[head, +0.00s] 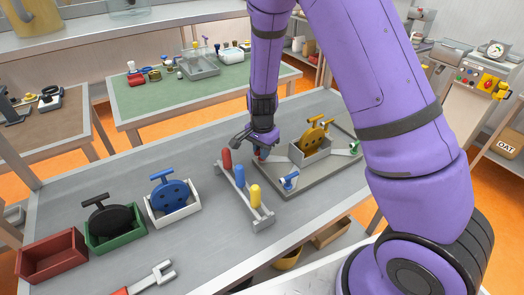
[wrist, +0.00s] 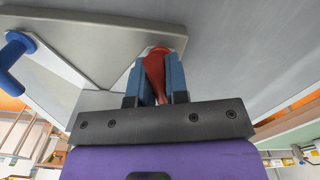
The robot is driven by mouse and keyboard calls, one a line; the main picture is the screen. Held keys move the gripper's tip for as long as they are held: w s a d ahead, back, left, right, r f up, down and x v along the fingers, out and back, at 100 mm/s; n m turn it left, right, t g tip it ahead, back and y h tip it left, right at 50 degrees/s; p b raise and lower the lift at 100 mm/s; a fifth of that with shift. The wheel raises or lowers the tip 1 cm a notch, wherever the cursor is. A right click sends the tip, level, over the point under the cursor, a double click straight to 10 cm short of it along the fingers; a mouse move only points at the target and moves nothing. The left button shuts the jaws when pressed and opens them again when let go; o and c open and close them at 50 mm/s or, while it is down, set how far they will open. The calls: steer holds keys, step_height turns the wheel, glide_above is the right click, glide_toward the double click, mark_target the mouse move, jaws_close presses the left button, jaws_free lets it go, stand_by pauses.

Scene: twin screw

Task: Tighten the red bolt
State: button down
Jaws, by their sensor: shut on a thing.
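My gripper (head: 262,154) is lowered at the left corner of the grey fixture plate (head: 328,177). In the wrist view its two blue-grey fingers (wrist: 157,75) are shut on the red bolt (wrist: 154,68), which sits between them at the edge of the plate. In the head view the gripper mostly hides the bolt, and only a small bit of red shows there. A yellow disc with a handle (head: 314,138) stands in a grey holder on the plate. Whether the bolt is fully seated cannot be seen.
A rack (head: 263,220) holding red, blue and yellow handles stands left of the plate. A blue-handled clamp (head: 289,182) is on the plate's near side. Red, green and white bins line the left, two holding discs. A red-handled wrench (head: 150,279) lies in front.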

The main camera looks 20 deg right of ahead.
steer(key=m, duration=0.5)
steer(key=shift+m, duration=0.3)
stand_by(0.4)
steer(key=c, duration=1)
jaws_free()
steer(key=shift+r, duration=0.1)
step_height(320, 180, up, 11)
steer(key=shift+f, duration=0.2)
